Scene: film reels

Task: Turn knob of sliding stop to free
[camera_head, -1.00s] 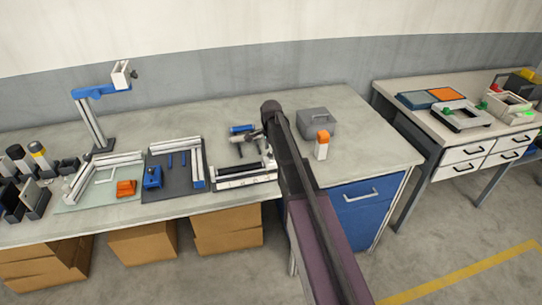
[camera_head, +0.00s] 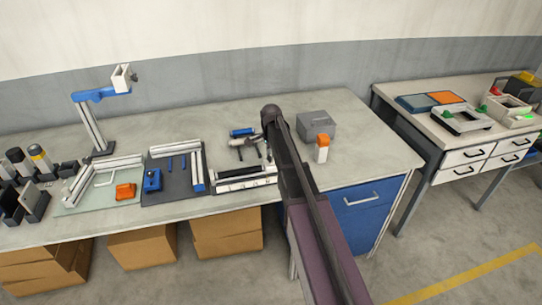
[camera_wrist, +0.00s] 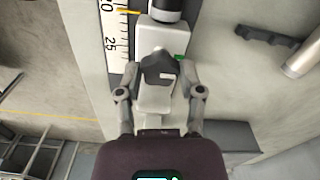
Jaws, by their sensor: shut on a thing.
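The sliding stop (camera_wrist: 160,38) is a pale block beside a rail with a ruler scale (camera_wrist: 116,45) in the wrist view. A green patch shows at the block's right edge. My gripper (camera_wrist: 159,80) has one finger on each side of the knob and is shut on it. In the head view the ruled rail (camera_head: 245,180) lies near the bench's front edge, and my arm hides the stop and gripper.
A grey case (camera_head: 316,123) and an orange-and-white block (camera_head: 322,148) stand right of my arm. A dark mat with a blue block (camera_head: 152,180) lies to the left. A blue tool (camera_head: 242,132) lies behind the rail. The bench's right end is clear.

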